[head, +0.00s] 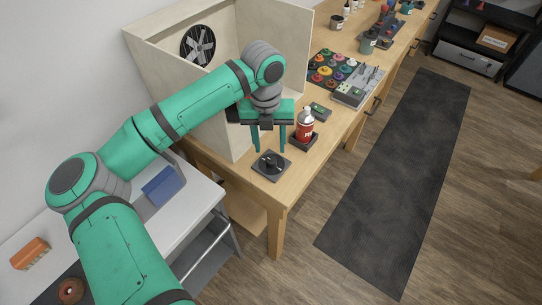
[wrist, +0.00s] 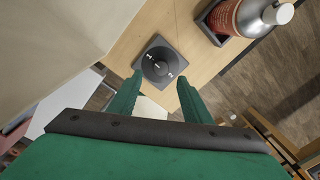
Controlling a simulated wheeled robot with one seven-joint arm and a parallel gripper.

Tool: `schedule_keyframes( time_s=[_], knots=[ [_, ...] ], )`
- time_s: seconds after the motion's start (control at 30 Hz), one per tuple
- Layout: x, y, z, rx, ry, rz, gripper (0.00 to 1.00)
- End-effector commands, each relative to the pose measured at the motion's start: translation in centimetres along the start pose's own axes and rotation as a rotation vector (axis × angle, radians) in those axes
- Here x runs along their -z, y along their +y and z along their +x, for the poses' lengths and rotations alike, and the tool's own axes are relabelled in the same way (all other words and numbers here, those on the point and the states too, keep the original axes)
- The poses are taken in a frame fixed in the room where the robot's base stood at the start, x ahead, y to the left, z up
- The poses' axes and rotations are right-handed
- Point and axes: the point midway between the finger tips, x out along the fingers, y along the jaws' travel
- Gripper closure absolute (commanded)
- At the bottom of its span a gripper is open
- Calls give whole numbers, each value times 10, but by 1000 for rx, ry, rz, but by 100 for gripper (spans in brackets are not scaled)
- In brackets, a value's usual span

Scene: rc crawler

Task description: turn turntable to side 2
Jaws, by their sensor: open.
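The turntable (head: 271,166) is a dark square base with a round black dial, on the front corner of the wooden workbench. In the wrist view the turntable (wrist: 160,64) shows a raised bar across the dial, with the marks 1 at upper left and 2 at lower right. My gripper (head: 270,150) points down above the turntable, its two green fingers apart and empty. In the wrist view my gripper (wrist: 157,85) has one finger on each side of the dial's near edge. I cannot tell the exact height gap; no contact is visible.
A red and silver bottle (head: 305,126) stands in a dark tray (head: 303,141) close to the right of my gripper. A wooden booth with a fan (head: 198,45) rises behind and left. Several colored pots (head: 332,68) stand farther along the bench. The bench's front edge is near the turntable.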

Motion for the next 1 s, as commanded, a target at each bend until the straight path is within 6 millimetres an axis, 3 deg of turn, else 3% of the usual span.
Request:
schedule_keyframes(
  time_s=[0.1, 0.33, 0.77, 0.8, 0.97, 1.0],
  knots=[
    [0, -1, 23, 3, 1, 0, 56],
    [0, -1, 53, 2, 1, 0, 56],
    [0, -1, 64, 2, 0, 1, 56],
    [0, -1, 64, 2, 0, 1, 58],
    [0, -1, 64, 2, 0, 1, 96],
    [0, -1, 64, 2, 0, 1, 97]
  ],
)
